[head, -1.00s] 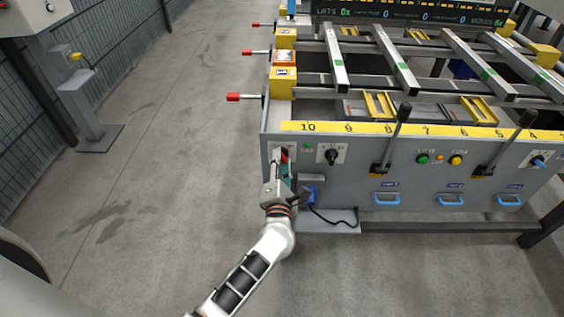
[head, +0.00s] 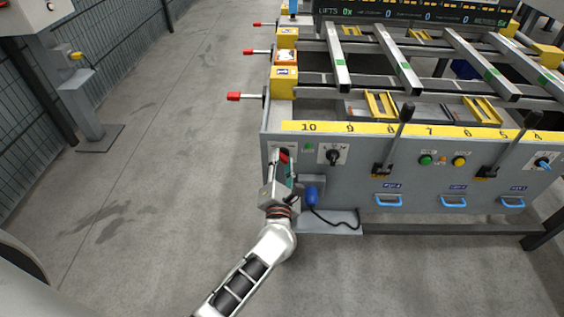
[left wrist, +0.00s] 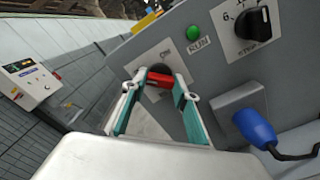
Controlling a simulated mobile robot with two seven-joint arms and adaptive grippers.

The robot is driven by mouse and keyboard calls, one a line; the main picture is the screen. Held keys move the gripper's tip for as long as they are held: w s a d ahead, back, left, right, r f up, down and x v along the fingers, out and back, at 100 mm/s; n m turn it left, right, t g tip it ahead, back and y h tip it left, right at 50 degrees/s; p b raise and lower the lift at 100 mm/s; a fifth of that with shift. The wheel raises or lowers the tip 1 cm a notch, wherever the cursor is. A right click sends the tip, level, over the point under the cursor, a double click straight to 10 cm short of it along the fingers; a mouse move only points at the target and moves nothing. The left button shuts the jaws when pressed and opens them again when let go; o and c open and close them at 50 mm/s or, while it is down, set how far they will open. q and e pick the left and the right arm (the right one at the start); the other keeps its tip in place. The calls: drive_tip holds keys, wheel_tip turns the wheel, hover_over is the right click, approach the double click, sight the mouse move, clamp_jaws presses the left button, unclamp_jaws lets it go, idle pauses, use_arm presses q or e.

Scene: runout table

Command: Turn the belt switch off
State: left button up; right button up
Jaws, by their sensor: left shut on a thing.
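The belt switch (left wrist: 160,79) has a red handle on a white plate with a dark round base, at the left end of the grey front panel. The handle also shows in the head view (head: 284,157). In the left wrist view the red handle lies roughly crosswise, and "ON" is readable at the plate's upper right. My left gripper (left wrist: 158,90) is shut on the red handle, its fingers at either end of it. The fingers hide part of the plate. My right gripper is not in view.
A green RUN lamp (left wrist: 194,33) and a black rotary knob (head: 333,156) sit right of the switch. A blue plug (head: 312,196) with a black cable is below right. Red-tipped rods (head: 234,97) stick out left.

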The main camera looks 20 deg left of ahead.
use_arm(q)
drive_tip(key=o, duration=1.1)
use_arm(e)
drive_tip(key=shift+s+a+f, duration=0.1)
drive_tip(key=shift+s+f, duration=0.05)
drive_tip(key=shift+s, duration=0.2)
use_arm(q)
drive_tip(key=shift+s+d, duration=0.1)
drive_tip(key=shift+s, duration=0.1)
drive_tip(key=v, duration=1.1)
drive_tip(key=shift+s, duration=0.3)
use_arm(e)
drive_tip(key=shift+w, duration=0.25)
